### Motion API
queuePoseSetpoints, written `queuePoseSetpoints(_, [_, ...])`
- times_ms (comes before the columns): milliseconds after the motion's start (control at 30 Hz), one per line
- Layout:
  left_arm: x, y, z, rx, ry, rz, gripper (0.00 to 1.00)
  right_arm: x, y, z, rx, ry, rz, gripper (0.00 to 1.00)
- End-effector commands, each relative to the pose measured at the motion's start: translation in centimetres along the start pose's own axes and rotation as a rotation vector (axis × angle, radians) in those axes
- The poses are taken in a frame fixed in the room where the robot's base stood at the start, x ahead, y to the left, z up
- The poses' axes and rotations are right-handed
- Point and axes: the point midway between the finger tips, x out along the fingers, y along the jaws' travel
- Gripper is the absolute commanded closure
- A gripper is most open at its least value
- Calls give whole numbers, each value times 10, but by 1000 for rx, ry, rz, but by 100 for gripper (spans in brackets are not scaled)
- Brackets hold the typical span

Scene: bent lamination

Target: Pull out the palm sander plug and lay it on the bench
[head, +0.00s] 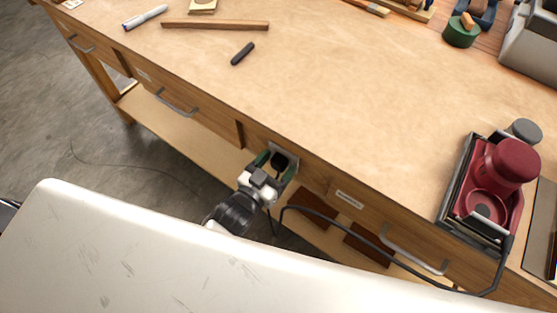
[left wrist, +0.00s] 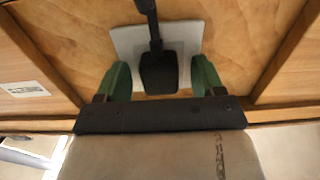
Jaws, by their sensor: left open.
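The black palm sander plug (head: 279,160) is at a pale outlet plate (head: 291,154) on the front of the wooden bench (head: 330,110). In the left wrist view the plug (left wrist: 158,74) stands in front of the plate (left wrist: 126,42), its cord running up. My left gripper (head: 277,165) is open, with one green finger on each side of the plug and a visible gap on both sides. How deep the plug sits is hidden. The red palm sander (head: 499,172) rests in a dark tray at the right, and a black cord (head: 345,228) loops from it towards the outlet.
A wooden strip (head: 215,25), a black marker-like object (head: 243,54) and a white-and-blue pen (head: 145,17) lie on the bench. A green round container (head: 461,32) stands at the back right. The bench middle is clear. Drawer handles (head: 177,103) stick out along the front.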

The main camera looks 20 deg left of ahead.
Motion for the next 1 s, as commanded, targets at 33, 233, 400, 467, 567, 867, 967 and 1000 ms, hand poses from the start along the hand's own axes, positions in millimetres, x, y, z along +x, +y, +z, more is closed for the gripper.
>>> queuePoseSetpoints(33, [0,0,0,0,0,0,32,0,0,0,0,0,0,57])
queuePoseSetpoints(233, [0,0,-1,0,0,0,32,-2,0,0,1,0,0,57])
queuePoseSetpoints(400, [0,0,0,-1,-1,0,32,-5,0,0,1,0,0,57])
queuePoseSetpoints(467, [0,0,0,0,-1,0,32,-5,0,0,1,0,0,57])
queuePoseSetpoints(567, [0,0,0,0,0,0,32,-5,0,0,0,0,0,57])
queuePoseSetpoints(867, [0,0,0,0,0,0,32,-5,0,0,0,0,-1,57])
queuePoseSetpoints(967, [0,0,-1,0,0,0,32,-6,-1,-1,1,0,-1,57])
queuePoseSetpoints(1000, [0,0,-1,0,0,0,32,-7,-1,-1,1,1,-2,57])
